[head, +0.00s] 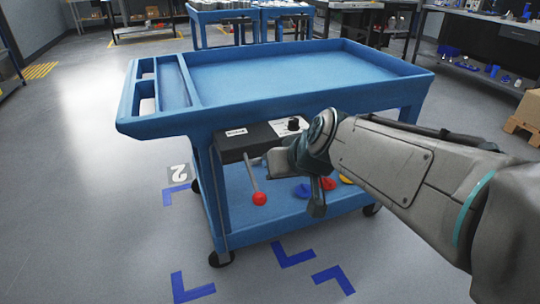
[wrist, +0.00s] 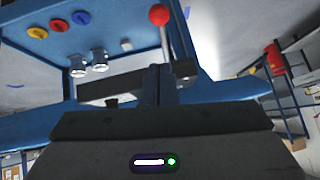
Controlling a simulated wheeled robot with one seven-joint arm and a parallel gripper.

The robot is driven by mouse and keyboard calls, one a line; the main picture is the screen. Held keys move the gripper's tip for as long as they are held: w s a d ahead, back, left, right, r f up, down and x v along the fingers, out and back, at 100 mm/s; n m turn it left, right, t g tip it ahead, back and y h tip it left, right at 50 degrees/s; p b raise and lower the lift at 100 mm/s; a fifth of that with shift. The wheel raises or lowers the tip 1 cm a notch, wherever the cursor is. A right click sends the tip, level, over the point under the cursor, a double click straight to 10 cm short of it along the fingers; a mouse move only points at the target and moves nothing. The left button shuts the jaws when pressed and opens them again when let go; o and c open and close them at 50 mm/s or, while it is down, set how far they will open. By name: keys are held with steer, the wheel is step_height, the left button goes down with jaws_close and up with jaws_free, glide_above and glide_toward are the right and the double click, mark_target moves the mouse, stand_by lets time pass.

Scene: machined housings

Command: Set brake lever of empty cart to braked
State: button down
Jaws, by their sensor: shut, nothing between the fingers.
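The blue cart (head: 290,75) stands in front of me with a bare top tray. Its brake lever is a thin rod with a red ball knob (head: 260,198), hanging down below a dark box (head: 262,136) under the tray. In the wrist view the scene looks upside down, and the red knob (wrist: 159,14) is at the top with the rod (wrist: 165,42) running toward the fingers. My gripper (wrist: 155,85) is shut and empty, close beside the rod; I cannot tell whether it touches. In the head view my wrist hides much of the gripper.
The box carries a white label and a black knob (head: 293,124). Blue (head: 302,191), red (head: 328,183) and yellow discs lie on the cart's lower shelf. Other blue carts (head: 225,18) stand behind, and a workbench (head: 490,45) is at the right. Floor at left is clear.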

steer(key=shift+v, duration=1.1)
